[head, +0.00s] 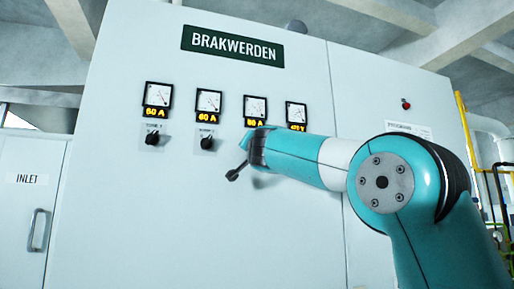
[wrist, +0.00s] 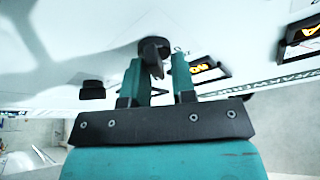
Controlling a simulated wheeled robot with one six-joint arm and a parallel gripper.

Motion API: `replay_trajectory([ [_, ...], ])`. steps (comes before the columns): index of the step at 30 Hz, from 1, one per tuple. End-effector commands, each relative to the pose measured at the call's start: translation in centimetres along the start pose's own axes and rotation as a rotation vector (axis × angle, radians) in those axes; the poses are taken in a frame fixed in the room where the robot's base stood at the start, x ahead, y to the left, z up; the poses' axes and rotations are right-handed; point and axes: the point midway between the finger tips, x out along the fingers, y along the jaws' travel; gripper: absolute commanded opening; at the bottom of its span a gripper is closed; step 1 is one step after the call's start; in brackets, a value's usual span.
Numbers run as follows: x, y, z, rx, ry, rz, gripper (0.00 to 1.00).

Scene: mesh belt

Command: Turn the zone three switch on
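The zone three switch is hidden in the head view behind my gripper (head: 245,142), under the third meter (head: 255,109) from the left. In the wrist view a black rotary knob (wrist: 154,48) on the white panel stands between the two teal fingers of my gripper (wrist: 157,75). The fingers are apart, one on each side of the knob. A small gap shows on the right side; contact on the left is unclear. The knob's label is not readable, and its on or off position cannot be told.
The white cabinet (head: 110,200) has two more black switches on the left, zone one (head: 152,138) and zone two (head: 207,142), each under a meter. A fourth meter (head: 297,114) is close above my wrist. A red button (head: 405,104) is at right. The lower panel is clear.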

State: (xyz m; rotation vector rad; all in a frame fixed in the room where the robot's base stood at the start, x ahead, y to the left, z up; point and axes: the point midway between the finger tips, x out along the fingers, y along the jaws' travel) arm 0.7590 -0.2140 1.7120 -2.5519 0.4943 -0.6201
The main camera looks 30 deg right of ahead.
Motion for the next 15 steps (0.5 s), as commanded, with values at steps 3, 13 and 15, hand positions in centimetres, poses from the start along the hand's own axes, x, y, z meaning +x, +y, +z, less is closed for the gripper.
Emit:
replay_trajectory([
  [3,0.1,0.2,-0.3,-0.001,0.006,0.005,0.38],
  [13,-1.0,0.3,0.2,-0.002,0.000,0.006,0.38],
  [15,-2.1,0.4,0.3,-0.001,0.000,0.004,0.38],
])
